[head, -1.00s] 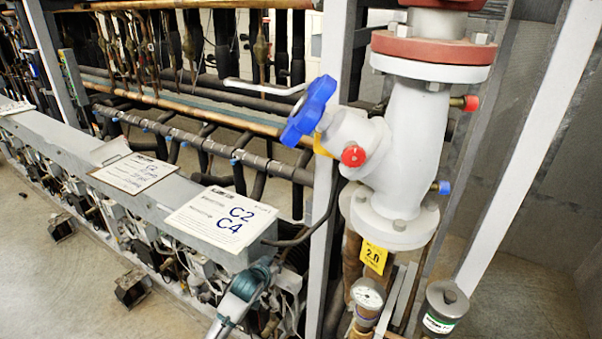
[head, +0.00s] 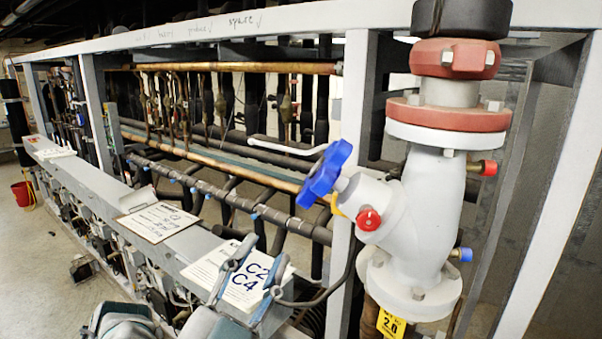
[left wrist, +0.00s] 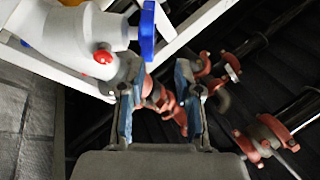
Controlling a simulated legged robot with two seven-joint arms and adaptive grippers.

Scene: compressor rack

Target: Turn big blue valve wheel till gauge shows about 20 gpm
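The big blue valve wheel (head: 325,173) sits on an angled stem at the left of the white valve body (head: 428,215). In the left wrist view the blue wheel (left wrist: 147,30) shows edge-on at the top, beyond my fingers. My left gripper (head: 268,250) is open and empty, below and left of the wheel, in front of the C2/C4 sign. Its two fingers stand apart in the left wrist view (left wrist: 158,72), not touching the wheel. No gauge face shows now. My right gripper is not in view.
A red cap (head: 368,219) and a blue cap (head: 461,255) stick out from the valve. A yellow tag (head: 391,324) hangs below it. A grey ledge (head: 190,245) with signs runs leftward. A white upright post (head: 352,130) stands behind the wheel.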

